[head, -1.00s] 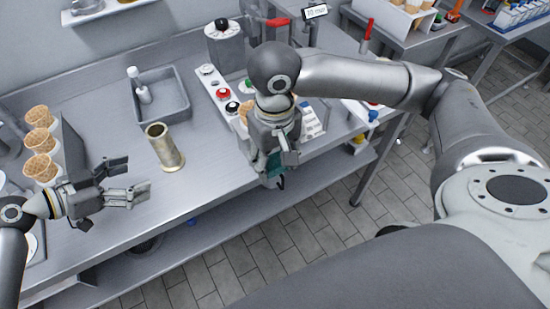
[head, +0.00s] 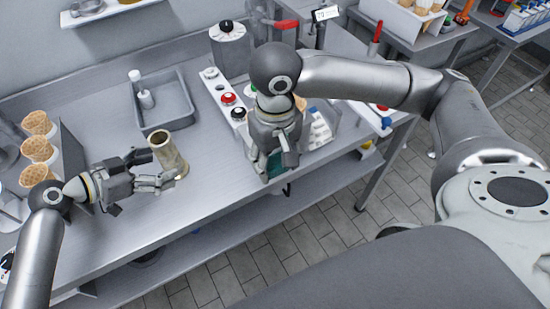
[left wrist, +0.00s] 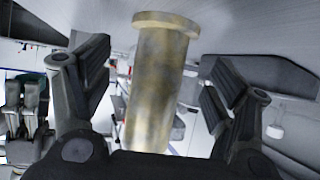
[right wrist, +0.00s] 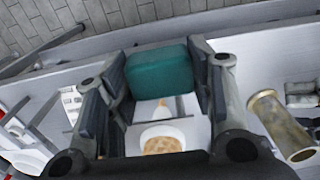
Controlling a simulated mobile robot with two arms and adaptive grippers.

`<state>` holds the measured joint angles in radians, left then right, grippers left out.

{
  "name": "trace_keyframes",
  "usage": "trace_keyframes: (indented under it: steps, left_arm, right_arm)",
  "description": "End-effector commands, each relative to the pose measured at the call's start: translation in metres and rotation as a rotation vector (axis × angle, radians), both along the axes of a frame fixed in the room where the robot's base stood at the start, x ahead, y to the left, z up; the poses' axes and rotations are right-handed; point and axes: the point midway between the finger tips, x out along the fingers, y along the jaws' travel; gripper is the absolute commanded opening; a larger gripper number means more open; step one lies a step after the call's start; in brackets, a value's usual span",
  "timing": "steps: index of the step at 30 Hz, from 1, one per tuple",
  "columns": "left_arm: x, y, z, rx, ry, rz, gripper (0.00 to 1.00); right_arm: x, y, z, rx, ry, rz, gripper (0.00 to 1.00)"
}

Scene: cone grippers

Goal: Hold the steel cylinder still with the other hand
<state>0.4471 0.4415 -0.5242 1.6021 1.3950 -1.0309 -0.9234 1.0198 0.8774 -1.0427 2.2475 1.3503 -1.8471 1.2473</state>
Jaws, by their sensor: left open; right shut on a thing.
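The steel cylinder (head: 170,155), a dull brassy tube with an open top and flared base, stands upright on the steel counter. My left gripper (head: 156,171) is open and reaches in from the left at the cylinder. In the left wrist view the cylinder (left wrist: 158,85) lies between the two spread fingers (left wrist: 155,95), with a gap on each side. My right gripper (head: 272,160) is shut on a teal block (right wrist: 160,72) near the counter's front edge. In the right wrist view the cylinder (right wrist: 280,125) stands beside that gripper, apart from it.
A grey tray (head: 165,100) with a white bottle (head: 143,92) is behind the cylinder. Several waffle cones (head: 38,150) stand at the left beside a dark panel (head: 78,150). A strip with red and white knobs (head: 222,92) is to the right. The front counter between the grippers is clear.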

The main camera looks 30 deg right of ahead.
Motion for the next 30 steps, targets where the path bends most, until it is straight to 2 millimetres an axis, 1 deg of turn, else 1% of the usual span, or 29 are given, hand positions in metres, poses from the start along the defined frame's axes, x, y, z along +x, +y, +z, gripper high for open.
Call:
trace_keyframes:
  steps: [1,6,9,19,20,27,28,30]
  left_arm:
    - [0.002,-0.006,-0.007,-0.001,-0.004,-0.001,0.80]
    - [0.006,-0.019,-0.014,-0.001,-0.002,0.000,0.80]
    - [0.008,-0.023,-0.015,0.000,-0.002,0.000,0.80]
    - [0.008,-0.025,-0.015,0.000,-0.001,0.000,0.80]
    - [0.008,-0.025,-0.015,0.000,-0.001,0.000,0.79]
    - [0.008,-0.025,-0.015,0.000,-0.001,0.000,0.48]
    - [0.008,-0.025,-0.015,0.000,-0.001,0.000,0.45]
    - [0.008,-0.025,-0.015,0.000,-0.001,0.000,0.45]
  right_arm:
    - [0.000,0.000,-0.009,0.000,0.001,0.000,0.30]
    - [0.000,0.000,-0.017,0.000,0.000,0.000,0.30]
    - [0.000,0.000,-0.019,0.000,0.000,0.000,0.30]
    - [0.000,0.000,-0.019,0.000,0.000,0.000,0.30]
    - [0.000,0.000,-0.019,0.000,0.000,0.000,0.30]
    - [0.000,0.000,-0.019,0.000,0.001,0.000,0.30]
    - [0.000,0.000,-0.019,0.000,0.001,0.000,0.30]
    - [0.000,0.000,-0.019,0.000,0.001,0.000,0.30]
